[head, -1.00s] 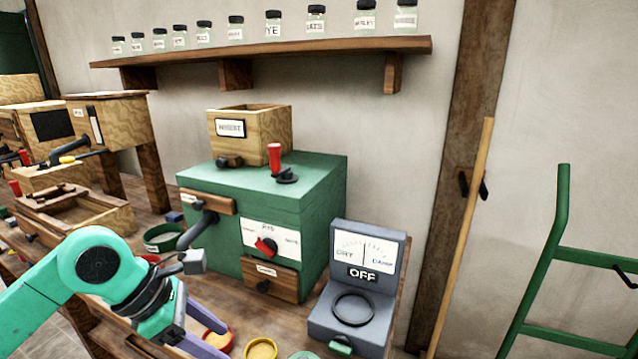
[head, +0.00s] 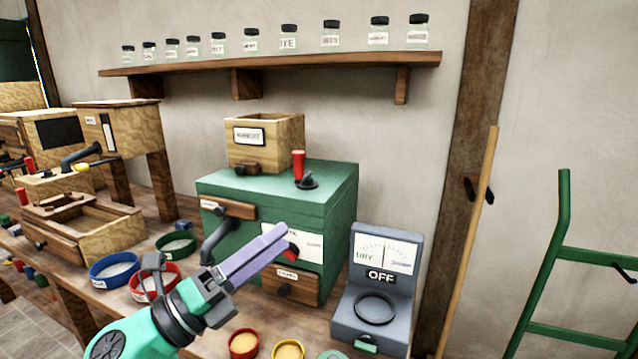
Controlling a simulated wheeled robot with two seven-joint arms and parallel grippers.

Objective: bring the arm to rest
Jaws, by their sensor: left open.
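My left arm reaches in from the bottom left, and its gripper (head: 278,236) has two lilac fingers pointing up and to the right. The fingers look nearly side by side from this angle, and nothing shows between them. The gripper is in front of the green mill (head: 328,196) and covers part of its dial plate (head: 309,247) and red knob. I cannot tell from this view how far the fingertips are from the mill. My right gripper is not in view.
A grey meter (head: 378,291) reading OFF stands right of the mill. Red (head: 243,345) and yellow (head: 288,351) dishes lie in front. Blue (head: 113,269) and green (head: 176,244) ringed dishes stand left of the arm. A jar shelf (head: 270,70) hangs above. A green ladder (head: 548,265) stands right.

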